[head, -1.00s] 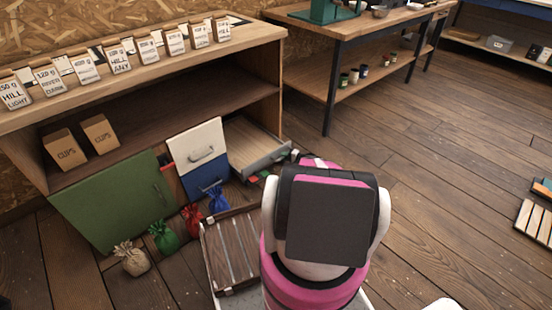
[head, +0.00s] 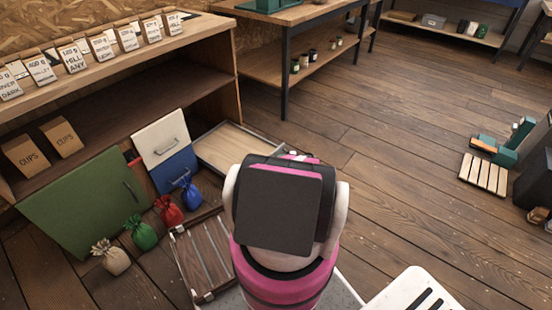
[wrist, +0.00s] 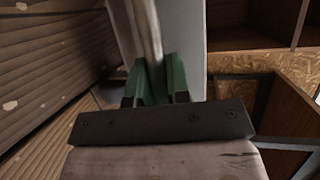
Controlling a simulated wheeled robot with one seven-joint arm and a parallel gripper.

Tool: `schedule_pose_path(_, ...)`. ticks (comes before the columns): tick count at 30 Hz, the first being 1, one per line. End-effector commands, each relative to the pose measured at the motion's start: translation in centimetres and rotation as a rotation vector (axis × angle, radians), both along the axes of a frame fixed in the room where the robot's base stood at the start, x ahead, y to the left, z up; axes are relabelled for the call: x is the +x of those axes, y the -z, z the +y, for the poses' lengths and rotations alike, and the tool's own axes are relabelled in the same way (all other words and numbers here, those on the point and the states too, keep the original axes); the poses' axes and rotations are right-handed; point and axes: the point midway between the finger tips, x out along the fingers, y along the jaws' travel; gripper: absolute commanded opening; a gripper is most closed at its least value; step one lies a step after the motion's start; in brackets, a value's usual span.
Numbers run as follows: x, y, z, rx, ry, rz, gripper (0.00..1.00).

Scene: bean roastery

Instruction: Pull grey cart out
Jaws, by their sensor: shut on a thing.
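The grey cart (head: 228,145) is a low, grey-rimmed tray with a pale wooden floor. In the head view it stands partly out of the right end of the shelf unit's bottom. My arm hides its near corner and front. In the wrist view my gripper (wrist: 157,88) has green fingers shut around a round metal handle bar (wrist: 148,32). A grey panel (wrist: 180,45) stands just behind the bar. In the head view the gripper is hidden behind my own arm.
Left of the cart are a white and blue drawer front (head: 168,150) and a green door (head: 85,205). Small sacks (head: 140,232) and a slatted wooden crate (head: 205,252) lie close by. A workbench (head: 300,60) stands behind. The floor to the right is open, with a slatted pallet (head: 484,175) farther off.

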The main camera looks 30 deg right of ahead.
Motion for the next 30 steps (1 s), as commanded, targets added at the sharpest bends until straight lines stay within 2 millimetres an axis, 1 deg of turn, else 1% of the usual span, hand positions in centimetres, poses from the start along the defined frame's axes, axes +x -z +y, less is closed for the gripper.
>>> schedule_pose_path(3, -0.48, 0.03, -0.18, 0.0, 0.0, 0.0, 0.0)
schedule_pose_path(14, -0.56, 0.06, -0.23, -0.001, 0.0, -0.001, 0.0)
schedule_pose_path(15, -0.56, 0.06, -0.23, -0.001, 0.0, -0.001, 0.2)
schedule_pose_path(17, -0.54, 0.05, -0.23, -0.001, 0.0, -0.001, 0.4)
schedule_pose_path(18, -0.53, 0.05, -0.22, -0.001, 0.0, -0.001, 0.42)
schedule_pose_path(26, -0.58, 0.01, -0.24, 0.0, 0.0, 0.0, 0.42)
schedule_pose_path(30, -1.25, -0.18, -0.89, 0.0, 0.001, 0.0, 0.42)
